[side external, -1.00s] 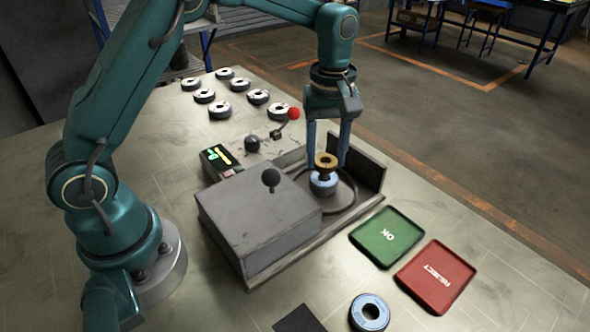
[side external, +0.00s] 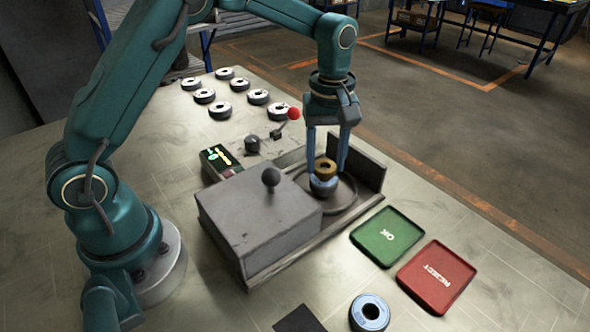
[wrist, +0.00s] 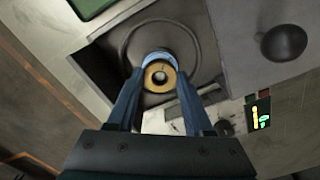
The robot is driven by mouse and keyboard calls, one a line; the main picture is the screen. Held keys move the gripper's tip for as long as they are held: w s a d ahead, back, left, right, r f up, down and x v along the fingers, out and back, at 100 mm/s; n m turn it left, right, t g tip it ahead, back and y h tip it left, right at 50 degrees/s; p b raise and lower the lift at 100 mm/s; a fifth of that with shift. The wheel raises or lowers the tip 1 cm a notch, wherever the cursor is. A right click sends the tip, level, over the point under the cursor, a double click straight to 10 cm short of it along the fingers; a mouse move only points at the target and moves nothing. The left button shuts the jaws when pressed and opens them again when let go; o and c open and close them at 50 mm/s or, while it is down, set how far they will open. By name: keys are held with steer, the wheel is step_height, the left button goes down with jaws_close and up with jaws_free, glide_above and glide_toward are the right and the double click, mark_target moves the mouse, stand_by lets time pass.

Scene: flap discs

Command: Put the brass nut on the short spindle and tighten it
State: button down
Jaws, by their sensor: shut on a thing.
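The brass nut (side external: 325,166) is between the two blue fingers of my gripper (side external: 327,174), which is shut on it. It sits low over a blue-and-white disc (side external: 321,187) on the round plate of the grey fixture. In the wrist view the nut (wrist: 160,76) lies between the fingertips, with the disc's pale blue rim (wrist: 157,54) just behind it. The short spindle is mostly hidden by the nut and disc. I cannot tell how far the nut is threaded onto it.
A grey box with a black knob (side external: 271,177) stands left of the plate, and an upright wall (side external: 369,172) stands right. Green OK (side external: 387,236) and red REJECT (side external: 436,276) trays lie to the right. Several discs lie at the back; another (side external: 369,313) is in front.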

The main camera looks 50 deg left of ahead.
steer(key=shift+f, duration=0.25)
steer(key=shift+f, duration=0.4)
steer(key=shift+f, duration=0.1)
steer(key=m, duration=0.7)
steer(key=shift+m, duration=0.3)
steer(key=m, duration=0.4)
steer(key=shift+m, duration=0.3)
